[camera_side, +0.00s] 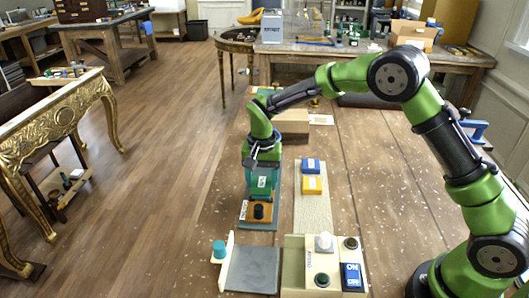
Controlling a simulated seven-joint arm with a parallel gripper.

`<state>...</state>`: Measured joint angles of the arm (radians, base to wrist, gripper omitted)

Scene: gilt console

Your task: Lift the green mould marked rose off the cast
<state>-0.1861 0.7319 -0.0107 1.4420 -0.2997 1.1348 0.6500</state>
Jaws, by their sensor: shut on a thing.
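The green mould (262,187) with a small white label stands near the middle of the side view; the label is too small to read. My gripper (263,164) points down from above and is shut on the top of the mould. The mould is over the far part of a blue-grey mat (260,226), just behind an orange-brown block (248,214) with a black knob. The cast is not clearly visible, and I cannot tell whether the mould touches it or is raised.
A blue block (311,165) and a yellow block (313,185) lie on a pale board (312,216) to the right. In front are a grey pad (253,270), a teal-topped post (219,248) and a cream button box (322,262). The bench right of the board is clear.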

